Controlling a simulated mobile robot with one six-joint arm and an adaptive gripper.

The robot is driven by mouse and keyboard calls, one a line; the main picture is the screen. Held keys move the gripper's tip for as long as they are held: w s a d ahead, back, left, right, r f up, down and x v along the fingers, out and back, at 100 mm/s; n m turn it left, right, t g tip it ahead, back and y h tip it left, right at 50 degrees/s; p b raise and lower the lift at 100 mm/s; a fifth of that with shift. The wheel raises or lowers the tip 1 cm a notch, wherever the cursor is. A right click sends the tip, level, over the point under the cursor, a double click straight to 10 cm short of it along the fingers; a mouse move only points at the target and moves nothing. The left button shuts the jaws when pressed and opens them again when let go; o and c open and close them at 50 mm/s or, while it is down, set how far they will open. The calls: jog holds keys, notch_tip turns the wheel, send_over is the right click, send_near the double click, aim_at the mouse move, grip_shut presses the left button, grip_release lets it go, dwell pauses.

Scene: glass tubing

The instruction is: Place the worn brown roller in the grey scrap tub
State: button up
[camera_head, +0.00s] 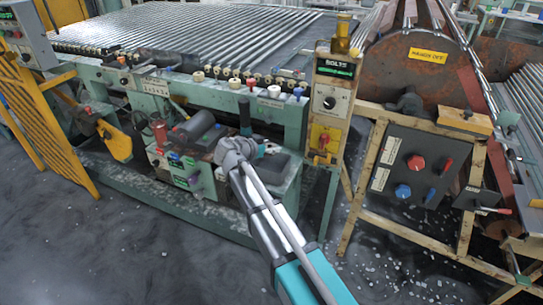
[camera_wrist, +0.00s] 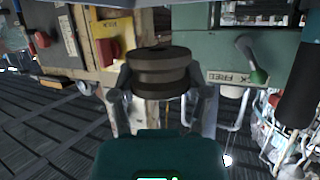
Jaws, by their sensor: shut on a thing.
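In the wrist view a dark brown grooved roller (camera_wrist: 158,66) sits between the two grey fingers of my gripper (camera_wrist: 157,85). The fingers press on its left and right sides, and its round top face shows. The roller cannot be made out there.
The green machine (camera_head: 130,80) carries pale, red and blue rollers (camera_head: 234,84) along its edge. A post with a red switch (camera_head: 323,140) stands right of my gripper. A control box (camera_head: 412,165) is farther right. Glass bits litter the dark floor (camera_head: 130,235), otherwise open at front left.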

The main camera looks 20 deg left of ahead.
aim_at(271, 154)
jog(key=shift+w+a+f+b, duration=0.1)
jog(key=shift+w+f+b, duration=0.35)
jog(key=shift+f+b, duration=1.6)
jog(key=shift+f+b, duration=0.6)
jog(key=o, duration=1)
jog(key=shift+o, duration=0.2)
jog(key=shift+r, duration=0.25)
